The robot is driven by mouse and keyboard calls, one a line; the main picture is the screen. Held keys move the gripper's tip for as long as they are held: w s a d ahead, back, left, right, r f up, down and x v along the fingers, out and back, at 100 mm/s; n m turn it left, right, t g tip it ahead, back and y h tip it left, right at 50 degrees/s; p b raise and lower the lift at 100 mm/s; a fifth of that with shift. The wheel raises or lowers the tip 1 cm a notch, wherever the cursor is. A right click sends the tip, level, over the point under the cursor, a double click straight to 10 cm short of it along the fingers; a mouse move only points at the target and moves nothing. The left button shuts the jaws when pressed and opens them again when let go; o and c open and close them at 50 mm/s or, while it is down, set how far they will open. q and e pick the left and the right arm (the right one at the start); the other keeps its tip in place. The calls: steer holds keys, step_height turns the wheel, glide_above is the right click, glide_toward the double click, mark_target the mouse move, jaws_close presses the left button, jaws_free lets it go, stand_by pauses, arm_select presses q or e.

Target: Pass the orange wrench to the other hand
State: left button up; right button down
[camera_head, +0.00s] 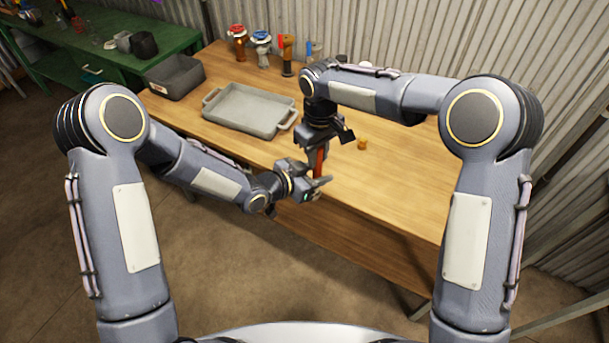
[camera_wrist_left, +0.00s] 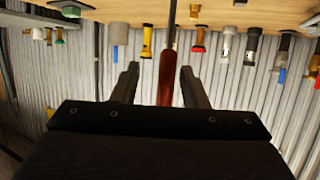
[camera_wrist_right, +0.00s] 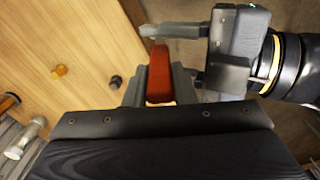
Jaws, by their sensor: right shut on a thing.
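The orange wrench (camera_head: 319,161) looks red-orange and hangs upright over the front part of the wooden table. My right gripper (camera_head: 321,143) is above it, pointing down, and is shut on its upper part; the right wrist view shows the wrench (camera_wrist_right: 159,72) between the fingers. My left gripper (camera_head: 318,189) comes in from the left at the wrench's lower part. In the left wrist view, its open fingers stand on either side of the wrench (camera_wrist_left: 167,75), with a visible gap at each side. The wrench's ends are partly hidden by the grippers.
A grey handled tray (camera_head: 250,91) and a dark grey bin (camera_head: 176,78) sit on the table's left. Several bottles and tools, including a red-capped brown bottle (camera_head: 238,45), stand along the back. A small orange piece (camera_head: 362,144) lies right of the wrench. The table's right side is mostly clear.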

arm_select(q)
steer(key=shift+w+d+f, duration=0.2)
steer(key=shift+w+d, duration=0.05)
steer(key=shift+d, duration=0.15)
jaws_close()
arm_select(e)
steer(key=c, duration=1.1)
jaws_free()
